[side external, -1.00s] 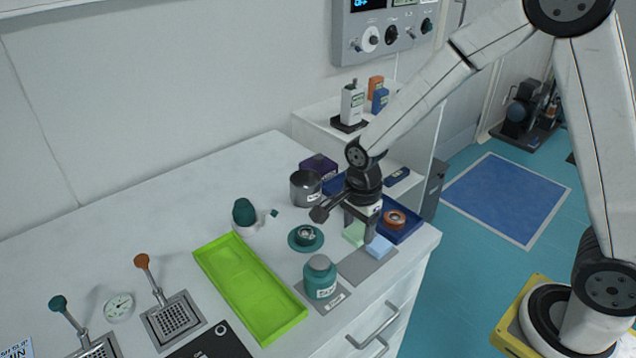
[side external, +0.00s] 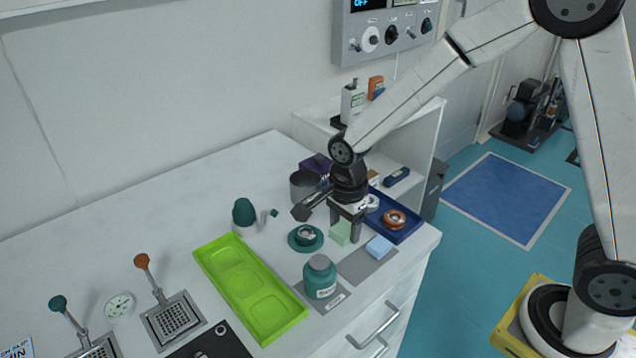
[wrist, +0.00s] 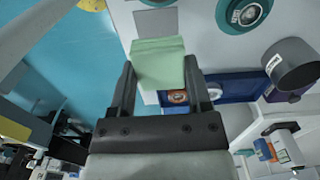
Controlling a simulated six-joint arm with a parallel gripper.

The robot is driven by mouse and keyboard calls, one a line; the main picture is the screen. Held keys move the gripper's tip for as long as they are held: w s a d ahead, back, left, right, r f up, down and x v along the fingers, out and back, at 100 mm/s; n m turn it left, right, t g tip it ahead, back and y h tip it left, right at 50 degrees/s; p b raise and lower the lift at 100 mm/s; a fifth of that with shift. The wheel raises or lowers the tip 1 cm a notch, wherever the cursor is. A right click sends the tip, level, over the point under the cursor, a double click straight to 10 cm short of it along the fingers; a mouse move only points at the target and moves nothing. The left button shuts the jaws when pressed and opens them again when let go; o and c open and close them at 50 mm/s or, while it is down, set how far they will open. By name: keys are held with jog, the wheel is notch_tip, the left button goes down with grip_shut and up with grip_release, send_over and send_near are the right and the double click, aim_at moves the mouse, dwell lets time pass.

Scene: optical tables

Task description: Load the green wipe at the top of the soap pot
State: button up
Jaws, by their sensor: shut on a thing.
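The green wipe (side external: 339,233) is a pale green block between the fingers of my gripper (side external: 347,228). In the wrist view the wipe (wrist: 158,66) fills the space between the two fingertips of my gripper (wrist: 158,68), which is shut on it. The wipe looks close to the tabletop; the exact gap cannot be told. A teal jar with a grey-green lid and a label (side external: 320,279) stands at the front. A low round teal pot with a metallic centre (side external: 305,237) is just left of the wipe; I cannot read which is the soap pot.
A pale blue block (side external: 379,247) lies on a grey mat (side external: 358,268) to the right. A navy tray (side external: 408,234) holds a copper-coloured ring (side external: 395,220). A grey metal cup (side external: 304,187) stands behind. A lime green tray (side external: 225,262) lies left.

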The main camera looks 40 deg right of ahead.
aim_at(320, 262)
jog(key=a+r, duration=0.1)
jog(key=a, duration=0.1)
jog(key=a+r, duration=0.1)
jog(key=a, duration=0.1)
jog(key=a+r, duration=0.1)
jog(key=a, duration=0.1)
jog(key=shift+w+r, duration=0.25)
jog(key=shift+f, duration=0.15)
jog(key=shift+f, duration=2.85)
jog(key=shift+f, duration=0.95)
jog(key=shift+r, duration=0.1)
dwell(0.4)
jog(key=shift+r, duration=3.45)
jog(key=shift+d, duration=0.2)
